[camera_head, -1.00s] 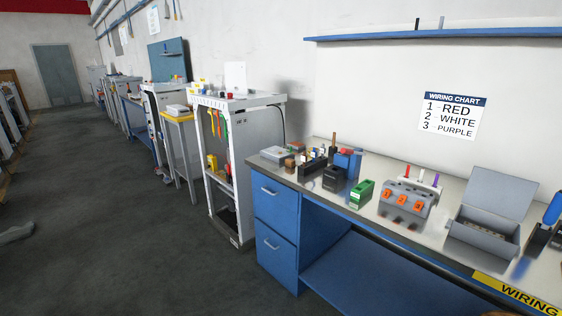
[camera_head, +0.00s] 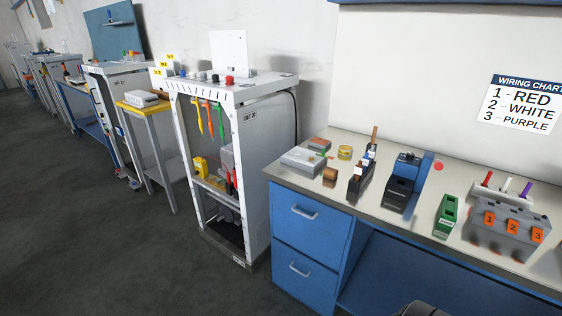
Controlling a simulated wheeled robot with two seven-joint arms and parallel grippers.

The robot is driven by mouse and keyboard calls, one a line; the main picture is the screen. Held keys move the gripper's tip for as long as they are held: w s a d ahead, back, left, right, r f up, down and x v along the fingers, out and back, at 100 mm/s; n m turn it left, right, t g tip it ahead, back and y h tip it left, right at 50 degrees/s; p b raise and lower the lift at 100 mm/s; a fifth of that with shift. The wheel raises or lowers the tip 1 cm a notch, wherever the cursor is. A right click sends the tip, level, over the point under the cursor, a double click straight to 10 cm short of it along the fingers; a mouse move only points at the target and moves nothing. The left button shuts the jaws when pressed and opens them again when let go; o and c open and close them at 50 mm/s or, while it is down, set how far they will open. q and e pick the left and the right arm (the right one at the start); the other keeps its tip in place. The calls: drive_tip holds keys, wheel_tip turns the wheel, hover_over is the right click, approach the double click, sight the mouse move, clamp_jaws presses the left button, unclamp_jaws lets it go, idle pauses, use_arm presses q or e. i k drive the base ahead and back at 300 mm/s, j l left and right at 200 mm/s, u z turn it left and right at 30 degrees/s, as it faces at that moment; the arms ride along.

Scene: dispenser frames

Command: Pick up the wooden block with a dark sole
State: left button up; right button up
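A small brown wooden block (camera_head: 330,175) sits near the front left corner of the blue workbench's top, with a dark lower part. It is small in view, so I cannot be sure that the dark part is a sole. A flat reddish-brown piece (camera_head: 320,144) lies behind it, next to a grey box; its underside is hidden. Neither gripper shows clearly in the view. A dark rounded shape at the bottom edge may be part of my own arm.
On the bench (camera_head: 400,218) stand a grey box (camera_head: 303,160), dark holders (camera_head: 359,183), a blue-black dispenser (camera_head: 403,180), a green holder (camera_head: 447,215) and a grey numbered unit (camera_head: 508,233). A white rack (camera_head: 252,150) stands left of the bench. The floor in front is clear.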

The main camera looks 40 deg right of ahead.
sight(329, 174)
drive_tip(key=i+z, duration=0.25)
drive_tip(key=i, duration=0.15)
drive_tip(key=i+j+z, duration=0.25)
drive_tip(key=i, duration=0.2)
drive_tip(key=i+j+z, duration=0.25)
drive_tip(key=i, duration=0.15)
